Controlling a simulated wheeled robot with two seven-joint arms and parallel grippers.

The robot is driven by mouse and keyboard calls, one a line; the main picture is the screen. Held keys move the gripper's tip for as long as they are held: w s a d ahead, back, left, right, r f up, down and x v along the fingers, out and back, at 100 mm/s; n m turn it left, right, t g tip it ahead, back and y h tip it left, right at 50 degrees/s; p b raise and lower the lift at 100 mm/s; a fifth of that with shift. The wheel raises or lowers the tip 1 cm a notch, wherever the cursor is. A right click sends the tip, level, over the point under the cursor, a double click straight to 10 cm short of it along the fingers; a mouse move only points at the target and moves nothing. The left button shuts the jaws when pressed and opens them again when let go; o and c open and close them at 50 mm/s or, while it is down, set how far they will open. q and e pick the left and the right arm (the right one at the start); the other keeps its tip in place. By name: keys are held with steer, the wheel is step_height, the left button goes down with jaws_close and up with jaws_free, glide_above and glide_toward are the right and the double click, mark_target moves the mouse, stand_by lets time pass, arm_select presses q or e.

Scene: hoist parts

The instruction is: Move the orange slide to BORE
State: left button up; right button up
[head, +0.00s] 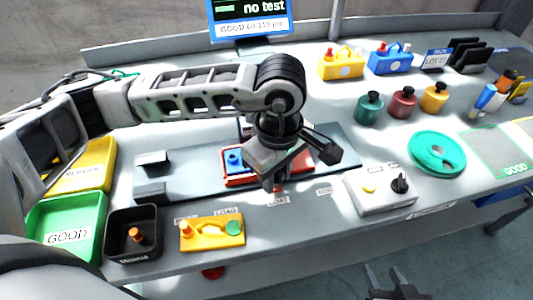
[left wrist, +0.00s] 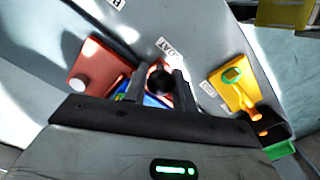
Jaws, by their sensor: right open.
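In the left wrist view, the red-orange part (left wrist: 95,62) has a pale round knob. There the two fingers of my left gripper (left wrist: 159,88) stand close on both sides of a dark round knob (left wrist: 160,76), with red and blue behind it. What the knob sits on is hidden. Small labels lie along the bench; I cannot read BORE on any. My right gripper (head: 395,284) is open and empty at the bottom.
A yellow-orange plate (head: 210,233) with a green disc lies at the front left, beside a black bin (head: 133,215) and a green GOOD bin (head: 45,220). A white switch box (head: 370,202) stands right of the left gripper.

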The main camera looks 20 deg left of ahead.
arm_select(q)
steer(key=shift+w+d+f, duration=0.1)
steer(key=shift+w+d, duration=0.05)
steer(key=w+d+b, duration=0.1)
steer(key=d, duration=0.1)
steer(key=w+d+b, duration=0.2)
steer(key=d, duration=0.1)
steer(key=w+d+b, duration=0.1)
steer(key=w+d, duration=0.1)
steer(key=d, duration=0.1)
steer(key=shift+w+b, duration=0.15)
steer(key=shift+b, duration=0.15)
steer(key=o, duration=0.7)
steer(key=shift+o, duration=0.2)
step_height(320, 180, up, 9)
steer(key=p, duration=0.4)
steer(key=shift+p, duration=0.4)
